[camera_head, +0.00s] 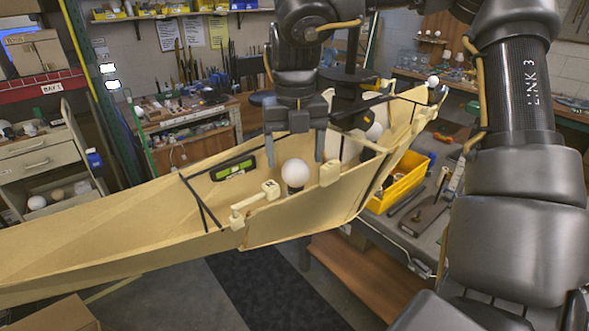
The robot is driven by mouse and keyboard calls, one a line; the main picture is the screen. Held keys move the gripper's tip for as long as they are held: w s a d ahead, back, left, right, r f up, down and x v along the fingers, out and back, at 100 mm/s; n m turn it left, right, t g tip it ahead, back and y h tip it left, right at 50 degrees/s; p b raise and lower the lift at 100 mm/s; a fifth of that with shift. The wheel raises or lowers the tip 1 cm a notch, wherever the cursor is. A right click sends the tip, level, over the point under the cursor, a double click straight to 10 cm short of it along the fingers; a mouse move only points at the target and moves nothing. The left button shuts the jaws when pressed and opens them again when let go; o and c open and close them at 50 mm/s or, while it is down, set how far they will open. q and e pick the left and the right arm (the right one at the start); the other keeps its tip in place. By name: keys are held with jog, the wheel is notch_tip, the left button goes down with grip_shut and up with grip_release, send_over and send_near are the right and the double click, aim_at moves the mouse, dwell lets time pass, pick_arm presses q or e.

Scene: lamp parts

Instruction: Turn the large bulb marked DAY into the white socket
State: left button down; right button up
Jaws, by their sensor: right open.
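A large round white bulb (295,173) stands upright in the long tan trough (120,238), with a dark part at its foot. No DAY marking is legible on it. My right gripper (295,157) points down over this bulb, open, with one finger to each side of its top and visible gaps between. I cannot tell its depth relative to the bulb. A second white bulb (374,131) sits farther right, partly hidden by dark parts. Cream blocks (330,172) sit on the trough's near wall; I cannot tell whether either is the white socket. My left gripper does not show.
A green and black level (233,168) lies in the trough left of the bulb. Thin dark rods (201,203) cross the trough there. A yellow bin (400,183) stands on the bench behind right. My right arm fills the right side.

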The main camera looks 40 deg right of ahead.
aim_at(296, 178)
notch_tip(296, 178, down, 5)
jog(key=shift+d+f+p, duration=0.15)
jog(key=shift+f+p, duration=0.05)
jog(key=shift+p, duration=0.45)
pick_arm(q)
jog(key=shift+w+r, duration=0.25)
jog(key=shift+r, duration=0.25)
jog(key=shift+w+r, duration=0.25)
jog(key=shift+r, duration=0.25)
pick_arm(e)
jog(key=shift+f, duration=0.7)
jog(key=shift+c, duration=0.2)
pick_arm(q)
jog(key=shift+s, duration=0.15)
pick_arm(e)
jog(key=c, duration=0.9)
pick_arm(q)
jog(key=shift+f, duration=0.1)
pick_arm(e)
jog(key=shift+f+m+b, duration=0.1)
jog(key=shift+m+b, duration=0.3)
jog(key=shift+b, duration=0.05)
jog(key=shift+m+b, duration=2.05)
jog(key=shift+m, duration=0.35)
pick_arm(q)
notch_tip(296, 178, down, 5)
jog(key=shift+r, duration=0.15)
pick_arm(e)
jog(key=o, duration=0.9)
